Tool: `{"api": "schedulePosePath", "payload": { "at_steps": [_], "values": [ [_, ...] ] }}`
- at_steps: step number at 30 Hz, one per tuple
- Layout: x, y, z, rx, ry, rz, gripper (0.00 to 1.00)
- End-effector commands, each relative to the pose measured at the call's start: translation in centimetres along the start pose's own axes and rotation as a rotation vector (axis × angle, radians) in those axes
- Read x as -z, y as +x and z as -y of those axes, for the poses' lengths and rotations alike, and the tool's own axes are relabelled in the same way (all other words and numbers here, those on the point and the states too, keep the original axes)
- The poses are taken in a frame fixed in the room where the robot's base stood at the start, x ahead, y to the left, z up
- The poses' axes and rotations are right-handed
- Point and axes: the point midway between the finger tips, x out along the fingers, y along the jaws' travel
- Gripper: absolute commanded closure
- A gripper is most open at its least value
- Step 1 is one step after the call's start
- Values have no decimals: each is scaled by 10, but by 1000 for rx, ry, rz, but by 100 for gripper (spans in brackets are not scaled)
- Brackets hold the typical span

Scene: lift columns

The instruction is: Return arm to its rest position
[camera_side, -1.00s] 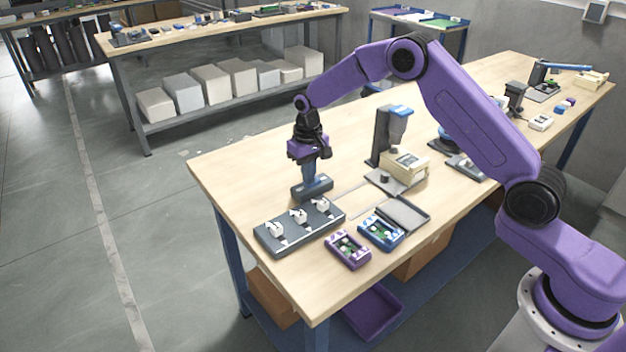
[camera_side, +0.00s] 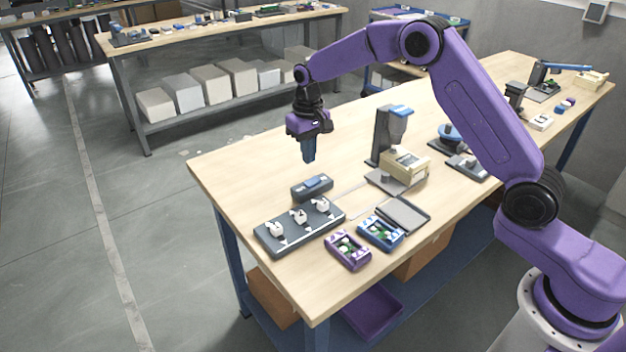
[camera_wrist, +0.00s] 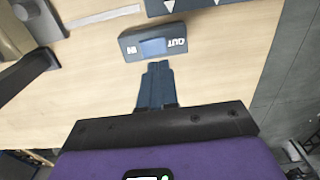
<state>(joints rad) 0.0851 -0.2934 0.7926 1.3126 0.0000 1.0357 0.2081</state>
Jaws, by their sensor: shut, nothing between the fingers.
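My gripper (camera_side: 309,157) is shut and empty. It hangs pointing down above the wooden table (camera_side: 262,145), clear of everything under it. Its closed blue fingers also show in the wrist view (camera_wrist: 157,68). Just below and in front of the fingers lies a dark grey switch box (camera_side: 312,188) with a blue rocker. In the wrist view the box (camera_wrist: 131,50) shows the blue rocker between the words IN and OUT.
A dark panel (camera_side: 262,240) with several white switches lies at the table's front left. A purple box (camera_side: 348,251) and a blue box (camera_side: 381,233) sit to its right. A press-like stand (camera_side: 381,138) and a beige block (camera_side: 405,165) stand right of my gripper.

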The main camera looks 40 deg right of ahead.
Motion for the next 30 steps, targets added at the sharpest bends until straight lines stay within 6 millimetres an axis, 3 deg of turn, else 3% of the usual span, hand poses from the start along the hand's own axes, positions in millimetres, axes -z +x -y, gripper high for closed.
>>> {"api": "schedulePosePath", "payload": {
  "at_steps": [13, 17, 23, 30],
  "values": [
    [-1, -6, 0, 0, -2, 1, 100],
    [-10, -13, 8, 1, -34, -2, 100],
    [-57, -40, 35, 2, -177, -7, 100],
    [-136, -68, 55, 5, -380, -12, 100]
  ]
}}
